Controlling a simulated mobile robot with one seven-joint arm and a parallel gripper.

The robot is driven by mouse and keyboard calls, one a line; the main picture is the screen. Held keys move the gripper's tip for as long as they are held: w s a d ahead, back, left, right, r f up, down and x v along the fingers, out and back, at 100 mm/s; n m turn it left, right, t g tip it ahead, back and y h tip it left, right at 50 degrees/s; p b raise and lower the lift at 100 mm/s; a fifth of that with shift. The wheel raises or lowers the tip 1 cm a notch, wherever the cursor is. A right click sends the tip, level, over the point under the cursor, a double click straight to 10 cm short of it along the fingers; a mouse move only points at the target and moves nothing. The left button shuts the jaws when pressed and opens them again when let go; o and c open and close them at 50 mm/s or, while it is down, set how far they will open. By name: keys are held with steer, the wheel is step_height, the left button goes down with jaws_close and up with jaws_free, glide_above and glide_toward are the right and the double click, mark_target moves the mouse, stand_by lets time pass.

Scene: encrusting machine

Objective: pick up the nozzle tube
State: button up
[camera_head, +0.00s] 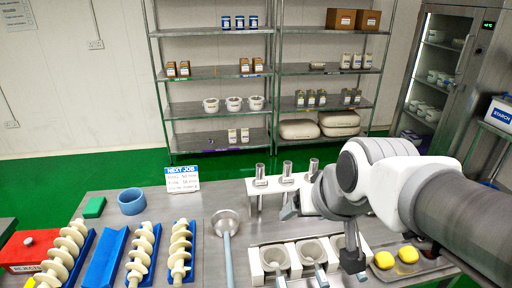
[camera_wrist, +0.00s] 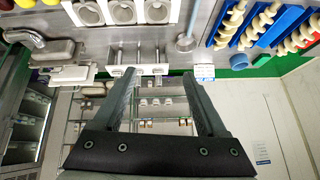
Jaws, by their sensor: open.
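Several steel tubes stand upright in a white rack (camera_head: 273,187) on the table in the head view: a left tube (camera_head: 260,172), a middle tube (camera_head: 287,170) and a right tube (camera_head: 313,167). I cannot tell which is the nozzle tube. My arm partly covers the right end of the rack. The upside-down wrist view also shows the rack (camera_wrist: 138,70); the tubes are hard to make out there. My gripper (camera_wrist: 161,72) is open in the wrist view, with nothing seen between its two dark fingers.
White-framed cups (camera_head: 276,258) stand in front of the rack. A ladle (camera_head: 226,222), a blue ring (camera_head: 132,201) and white screws in blue trays (camera_head: 141,254) lie left. A tray with yellow pieces (camera_head: 408,254) is right. Shelves (camera_head: 217,72) stand behind.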

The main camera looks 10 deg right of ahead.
steer(key=w+d+f+m+t+b, duration=0.1)
steer(key=w+f+t+b, duration=0.15)
steer(key=w+f, duration=0.4)
steer(key=w+d+f+m+t+b, duration=0.1)
steer(key=w+f+m+b, duration=0.15)
steer(key=w, duration=0.65)
steer(key=n+t+h+b, duration=0.2)
steer(key=t+h+b, duration=0.3)
steer(key=t+b, duration=0.25)
glide_toward(288, 168)
steer(key=shift+m, duration=0.25)
steer(key=x, duration=0.9)
steer(key=shift+w+p, duration=0.2)
steer(key=shift+p, duration=0.2)
steer(key=shift+x, duration=2.6)
steer(key=shift+f, duration=0.2)
steer(key=shift+c, duration=0.2)
jaws_close()
